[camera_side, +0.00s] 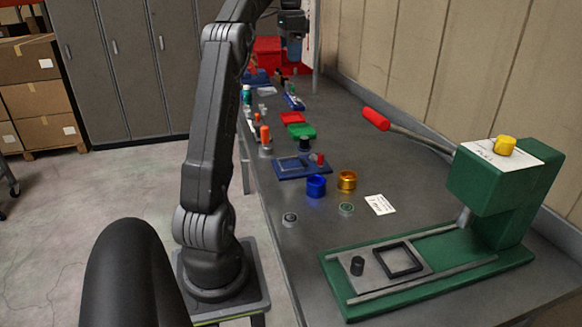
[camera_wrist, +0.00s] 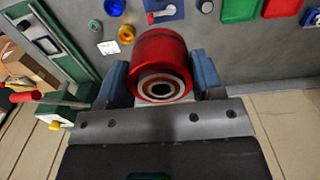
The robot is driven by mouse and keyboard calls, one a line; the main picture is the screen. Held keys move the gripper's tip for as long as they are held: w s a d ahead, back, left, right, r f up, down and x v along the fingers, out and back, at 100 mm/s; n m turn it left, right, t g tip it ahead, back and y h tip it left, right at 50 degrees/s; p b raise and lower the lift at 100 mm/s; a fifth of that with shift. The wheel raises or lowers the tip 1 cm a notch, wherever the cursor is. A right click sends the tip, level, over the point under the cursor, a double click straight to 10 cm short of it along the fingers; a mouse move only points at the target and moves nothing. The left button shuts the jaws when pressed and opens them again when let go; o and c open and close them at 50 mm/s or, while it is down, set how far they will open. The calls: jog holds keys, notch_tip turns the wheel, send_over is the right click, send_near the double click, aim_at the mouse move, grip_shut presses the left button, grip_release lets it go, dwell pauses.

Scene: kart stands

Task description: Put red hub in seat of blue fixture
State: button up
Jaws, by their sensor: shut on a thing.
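The red hub (camera_wrist: 160,65) is a shiny red cylinder with a pale ringed end and a dark centre. My gripper (camera_wrist: 162,82) is shut on it, with a blue-grey finger on each side. In the side view, my gripper (camera_side: 294,45) is high at the far end of the bench, and I cannot clearly make out the hub there. In the wrist view, the blue fixture (camera_wrist: 171,11) is cut by the top edge, apart from the hub.
A green press (camera_side: 500,200) with a red-tipped lever stands front right. A blue ring (camera_side: 316,187), a gold ring (camera_side: 347,181) and a white card (camera_side: 380,204) lie between. A green tray (camera_side: 301,131) and red tray (camera_side: 289,117) lie beyond the fixture. A wall bounds the right.

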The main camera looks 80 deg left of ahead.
notch_tip(320, 180, down, 32)
jog(key=shift+f, duration=0.15)
jog(key=shift+f, duration=0.1)
dwell(0.3)
jog(key=o, duration=1.1)
jog(key=shift+f, duration=0.1)
notch_tip(320, 180, up, 12)
jog(key=shift+r, duration=0.2)
